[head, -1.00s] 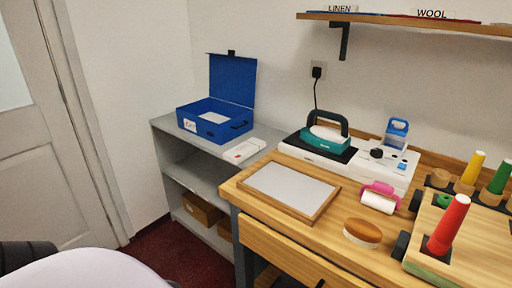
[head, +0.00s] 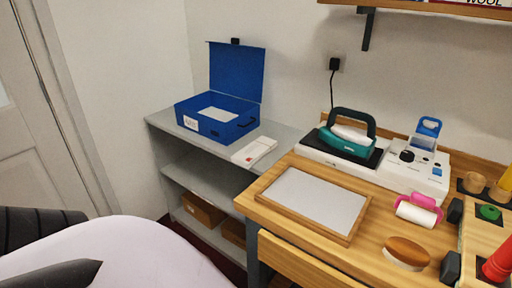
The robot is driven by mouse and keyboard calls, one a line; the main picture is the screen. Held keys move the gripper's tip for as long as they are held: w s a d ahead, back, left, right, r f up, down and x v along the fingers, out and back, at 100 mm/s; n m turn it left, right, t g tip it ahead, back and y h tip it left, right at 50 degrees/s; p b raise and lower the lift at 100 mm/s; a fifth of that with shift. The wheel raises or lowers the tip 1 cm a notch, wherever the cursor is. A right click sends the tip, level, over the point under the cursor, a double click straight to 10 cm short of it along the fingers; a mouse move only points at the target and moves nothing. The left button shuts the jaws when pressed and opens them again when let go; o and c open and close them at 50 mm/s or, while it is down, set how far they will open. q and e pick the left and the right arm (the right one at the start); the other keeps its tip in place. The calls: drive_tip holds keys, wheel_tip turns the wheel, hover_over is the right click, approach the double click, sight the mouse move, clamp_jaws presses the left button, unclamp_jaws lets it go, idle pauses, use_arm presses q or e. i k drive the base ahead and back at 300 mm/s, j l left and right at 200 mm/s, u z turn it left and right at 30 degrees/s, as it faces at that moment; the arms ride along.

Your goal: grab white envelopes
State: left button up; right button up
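A small flat stack of white envelopes or a white packet (head: 254,152) with a red mark lies on the grey shelf top, in front of the open blue box (head: 218,125). Inside the box lies a flat white piece (head: 217,114), which may be an envelope or paper; the box walls partly hide it. The box lid stands upright at the back. Neither gripper can be made out in the head view; only pale and black parts, probably of my own body, show at the lower left.
The grey shelf unit (head: 165,122) adjoins the wooden counter. On the counter are a framed grey board (head: 315,200), a teal-handled iron (head: 347,141) on a white machine, a pink roller (head: 417,211) and a brush (head: 406,252). A door (head: 40,140) is at the left.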

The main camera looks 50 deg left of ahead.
sight(249, 155)
drive_tip(key=i+j+z, duration=0.1)
drive_tip(key=j, duration=1.65)
